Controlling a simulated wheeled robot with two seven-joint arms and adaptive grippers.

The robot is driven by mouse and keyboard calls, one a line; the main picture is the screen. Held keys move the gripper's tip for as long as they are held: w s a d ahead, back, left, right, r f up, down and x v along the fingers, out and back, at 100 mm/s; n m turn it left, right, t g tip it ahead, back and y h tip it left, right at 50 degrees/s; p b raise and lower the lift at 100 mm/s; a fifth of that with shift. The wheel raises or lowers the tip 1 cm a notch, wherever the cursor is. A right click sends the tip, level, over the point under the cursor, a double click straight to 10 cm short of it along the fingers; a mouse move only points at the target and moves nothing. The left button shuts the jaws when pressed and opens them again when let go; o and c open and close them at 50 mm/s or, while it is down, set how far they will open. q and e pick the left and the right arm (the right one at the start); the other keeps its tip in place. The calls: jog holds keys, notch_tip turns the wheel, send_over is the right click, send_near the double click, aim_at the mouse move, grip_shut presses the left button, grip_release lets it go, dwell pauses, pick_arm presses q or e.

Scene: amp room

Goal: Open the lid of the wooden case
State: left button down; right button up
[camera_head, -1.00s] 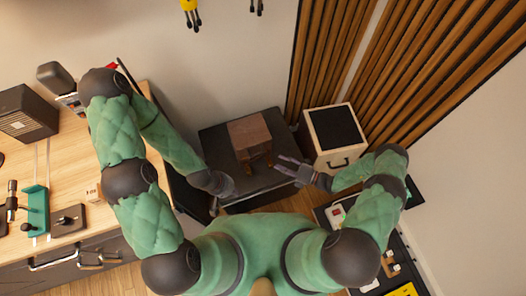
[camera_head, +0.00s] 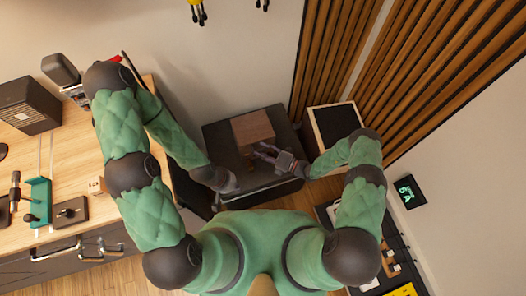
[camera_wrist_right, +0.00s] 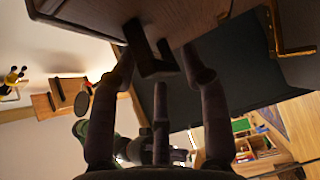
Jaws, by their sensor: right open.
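The wooden case (camera_head: 253,127) is a brown box on top of a black cabinet (camera_head: 222,136) in the head view; its lid looks closed. In the right wrist view the wooden case (camera_wrist_right: 195,17) fills the top, with a dark latch-like bracket (camera_wrist_right: 150,55) and a brass-coloured one at the right. My right gripper (camera_head: 264,152) is open at the case's near right side. In the wrist view its fingers (camera_wrist_right: 160,62) are on either side of the dark bracket; I cannot tell whether they touch it. My left gripper (camera_head: 230,187) is low at the cabinet's left front; its fingers are unclear.
A wooden box with a black front panel (camera_head: 337,122) stands right of the cabinet, near a slatted wall (camera_head: 335,60). A wooden desk (camera_head: 68,155) with devices is at the left. Dark equipment (camera_head: 395,245) stands at the lower right.

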grip_shut()
